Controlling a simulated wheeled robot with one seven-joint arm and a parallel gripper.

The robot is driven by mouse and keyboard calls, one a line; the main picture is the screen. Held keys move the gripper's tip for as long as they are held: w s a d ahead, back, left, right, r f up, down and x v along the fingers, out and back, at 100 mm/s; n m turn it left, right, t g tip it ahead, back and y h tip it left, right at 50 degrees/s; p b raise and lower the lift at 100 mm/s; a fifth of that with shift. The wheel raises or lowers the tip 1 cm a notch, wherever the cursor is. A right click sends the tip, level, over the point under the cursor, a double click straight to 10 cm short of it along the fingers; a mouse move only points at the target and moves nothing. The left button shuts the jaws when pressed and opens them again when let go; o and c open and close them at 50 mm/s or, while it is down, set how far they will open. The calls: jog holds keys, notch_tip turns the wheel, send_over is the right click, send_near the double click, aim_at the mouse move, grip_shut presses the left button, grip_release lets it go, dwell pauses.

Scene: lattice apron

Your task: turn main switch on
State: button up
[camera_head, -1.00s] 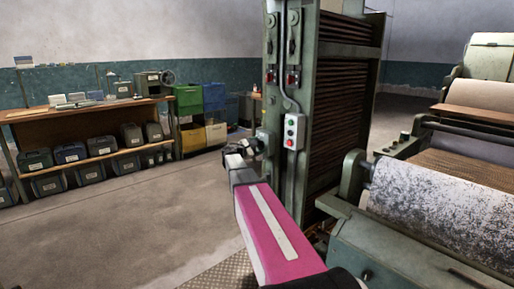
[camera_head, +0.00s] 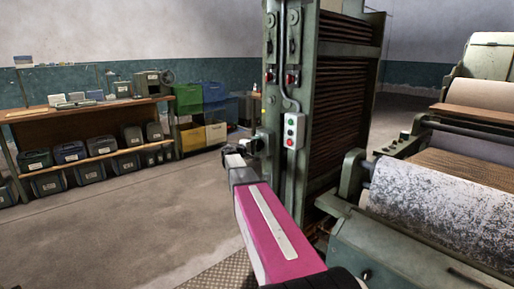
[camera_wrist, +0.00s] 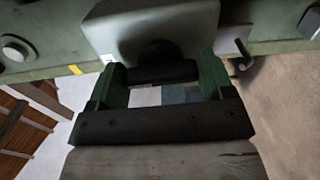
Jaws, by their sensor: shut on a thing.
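The main switch is a grey housing (camera_wrist: 150,25) with a dark round hub on the green machine frame, in the wrist view. A dark bar-shaped handle (camera_wrist: 165,73) lies across between the fingers of my gripper (camera_wrist: 160,88). The gripper is shut on this handle, one green-sided finger at each end of it. In the head view my gripper (camera_head: 248,147) is at the left edge of the tall green machine column (camera_head: 304,30), and it mostly hides the switch there. The handle's exact angle is hard to tell.
A control box (camera_head: 294,130) with a green and a red button is on the column, right of my gripper. Large rollers (camera_head: 425,205) stand at the right. A workbench with cases (camera_head: 85,110) and coloured bins (camera_head: 200,115) stand behind. The floor at left is clear.

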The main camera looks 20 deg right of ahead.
jog(key=shift+s+m, duration=0.1)
jog(key=shift+m, duration=0.2)
dwell(0.4)
jog(key=o, duration=0.9)
jog(key=shift+a, duration=0.1)
jog(key=v, duration=1)
jog(key=shift+s+a, duration=0.15)
jog(key=shift+a, duration=0.15)
jog(key=s+a+f+m+g+y, duration=0.3)
jog(key=s+f+y, duration=0.5)
jog(key=s+f, duration=0.8)
jog(key=s+a+f+g+y, duration=0.1)
jog(key=s+a+f+y, duration=0.2)
jog(key=s+f, duration=0.1)
jog(key=s+a+f+g+y, duration=0.1)
jog(key=s+a+f+y, duration=0.2)
jog(key=s+a+f, duration=0.1)
jog(key=s+a+f+g+y, duration=0.1)
jog(key=s+a+f+y, duration=0.2)
jog(key=s, duration=0.3)
jog(key=shift+a+f+m, duration=0.4)
jog(key=shift+f, duration=0.35)
